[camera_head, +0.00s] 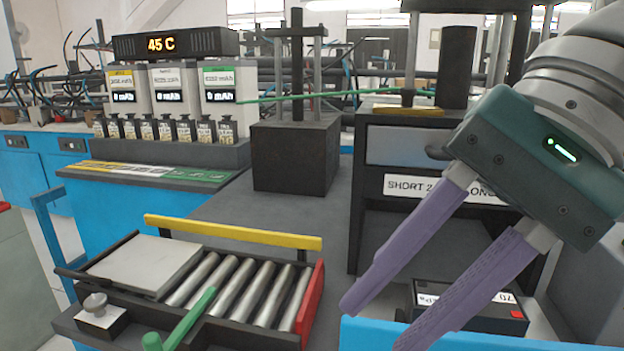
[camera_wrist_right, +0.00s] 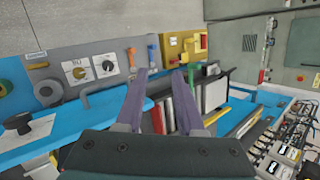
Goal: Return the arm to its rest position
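My right arm comes in from the right in the head view, and its teal gripper (camera_head: 378,322) has two purple fingers pointing down and left. The fingers are apart with nothing between them. They hang in front of the dark cabinet with the "SHORT 2" label (camera_head: 411,187). In the right wrist view the same gripper (camera_wrist_right: 160,78) also shows its fingers apart and empty. My left gripper is not in either view.
A roller tray (camera_head: 90,272) with a yellow bar, red end and green lever (camera_head: 190,322) lies at the front left. A row of small batteries (camera_head: 164,129) stands below the meters. A dark box (camera_head: 466,325) sits behind the fingers.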

